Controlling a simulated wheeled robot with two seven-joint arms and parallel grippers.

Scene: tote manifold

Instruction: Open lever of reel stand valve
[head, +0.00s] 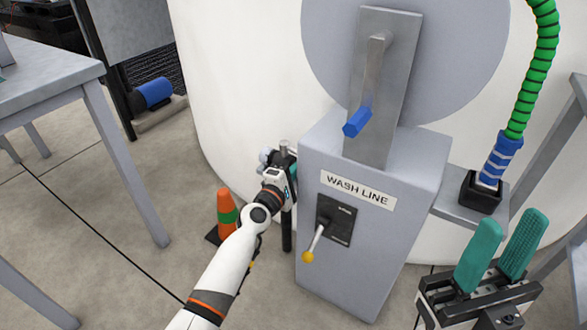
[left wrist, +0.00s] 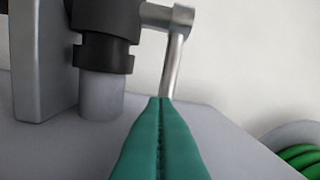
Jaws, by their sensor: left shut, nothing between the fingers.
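The reel stand is a grey cabinet (head: 335,265) marked WASH LINE. A small lever with a yellow knob (head: 308,257) sits on its black front plate and points down and left. My left gripper (head: 274,178) is at the cabinet's left side; its fingertips are hidden in the head view. In the left wrist view its teal fingers (left wrist: 160,100) are shut and empty. A silver lever rod (left wrist: 172,65) rises just beyond the tips, joined to a black valve body (left wrist: 105,35); contact cannot be told. My right gripper (head: 508,232) is open and empty, right of the cabinet.
A steel crank with a blue handle (head: 357,122) stands on the cabinet top before a grey disc. A green hose (head: 533,75) hangs at the right. A grey table (head: 45,80) is at the left.

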